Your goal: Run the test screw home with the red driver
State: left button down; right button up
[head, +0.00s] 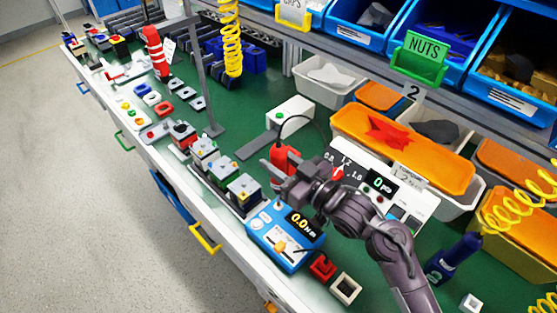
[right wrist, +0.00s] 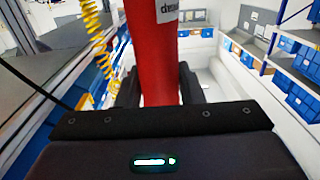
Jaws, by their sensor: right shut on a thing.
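My right gripper (head: 277,172) reaches in from the lower right over the green bench and is shut on the red driver (head: 284,157). The driver's red body sticks up above the fingers; its lower end is hidden by the gripper. In the right wrist view the red driver (right wrist: 153,55) stands between the two dark fingers (right wrist: 160,88). A blue tester (head: 283,238) with a display reading about 0.0 sits just below the gripper in the head view. I cannot make out the test screw. My left gripper is out of view.
Switch blocks (head: 243,190) stand in a row left of the blue tester. A white panel (head: 408,200) with a display is behind my arm. Another red tool (head: 155,52) stands or hangs at upper left.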

jog(key=c, duration=0.5)
grip_shut()
jog(key=shift+f+b, duration=0.35)
jog(key=shift+f, duration=0.55)
dwell(2.2)
jog(key=shift+r+p, duration=2.3)
jog(key=shift+p, duration=0.1)
